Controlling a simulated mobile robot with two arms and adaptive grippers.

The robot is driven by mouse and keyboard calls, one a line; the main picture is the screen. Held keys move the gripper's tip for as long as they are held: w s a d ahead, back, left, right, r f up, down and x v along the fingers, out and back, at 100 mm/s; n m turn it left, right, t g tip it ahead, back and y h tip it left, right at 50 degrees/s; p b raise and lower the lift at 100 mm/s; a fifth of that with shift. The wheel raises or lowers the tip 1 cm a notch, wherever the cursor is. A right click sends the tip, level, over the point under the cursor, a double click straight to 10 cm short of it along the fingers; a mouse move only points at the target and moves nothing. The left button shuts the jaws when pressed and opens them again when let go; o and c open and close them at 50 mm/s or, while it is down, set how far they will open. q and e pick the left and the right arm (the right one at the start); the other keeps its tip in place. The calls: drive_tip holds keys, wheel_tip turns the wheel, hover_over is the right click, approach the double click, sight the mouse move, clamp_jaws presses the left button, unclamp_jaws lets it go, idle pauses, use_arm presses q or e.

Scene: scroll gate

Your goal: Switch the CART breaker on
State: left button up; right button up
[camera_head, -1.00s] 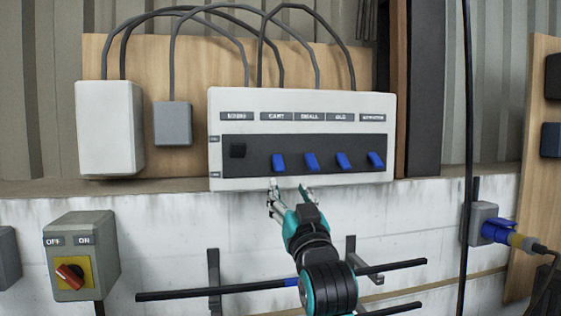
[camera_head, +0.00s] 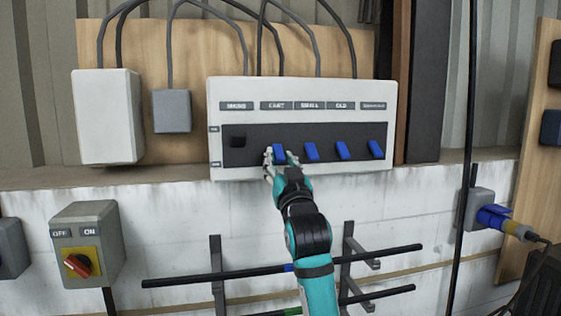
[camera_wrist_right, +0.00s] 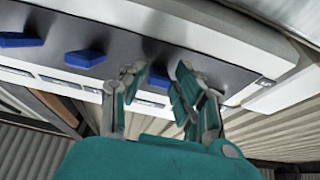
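The breaker panel (camera_head: 300,171) is a white box on the wall with a dark strip and a row of labelled levers. The CART breaker (camera_head: 279,150) is the leftmost blue lever, under the CART label (camera_head: 276,105), level with the other blue levers. My right gripper (camera_head: 280,157) is at this lever, one finger on each side. In the right wrist view, the fingers (camera_wrist_right: 156,88) are apart with the blue CART lever (camera_wrist_right: 150,102) between and behind them; I cannot tell whether they touch it. My left gripper is not in view.
The black lever (camera_head: 238,141) left of CART sits higher than the blue ones. The neighbouring blue lever (camera_head: 311,151) is close on the right. A grey switch box (camera_head: 85,250) with a red knob is lower left. Black bars (camera_head: 220,274) on brackets lie below the panel.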

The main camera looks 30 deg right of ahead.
sight(277, 146)
clamp_jaws()
drive_tip(key=shift+r, duration=0.1)
drive_tip(key=g, duration=0.1)
drive_tip(key=r+g, duration=0.1)
drive_tip(key=g, duration=0.1)
drive_tip(key=shift+s+a+r+y, duration=0.1)
drive_tip(key=shift+s+r+y, duration=0.1)
drive_tip(key=shift+s+y, duration=0.2)
drive_tip(key=r+g, duration=0.1)
drive_tip(key=g+y, duration=0.1)
drive_tip(key=g, duration=0.1)
drive_tip(key=shift+r, duration=0.4)
drive_tip(key=g, duration=0.1)
drive_tip(key=r+g, duration=0.1)
drive_tip(key=g+y, duration=0.1)
drive_tip(key=g, duration=0.1)
drive_tip(key=shift+w+r, duration=0.1)
drive_tip(key=shift+r, duration=0.15)
drive_tip(key=shift+w+r+g+y, duration=0.2)
drive_tip(key=shift+r+g, duration=0.1)
drive_tip(key=shift+g, duration=0.55)
drive_tip(key=shift+w+r+g+y, duration=0.15)
drive_tip(key=shift+r+g+y, duration=0.1)
drive_tip(key=shift+g, duration=0.6)
drive_tip(key=shift+o, duration=2.2)
unclamp_jaws()
drive_tip(key=shift+w, duration=0.1)
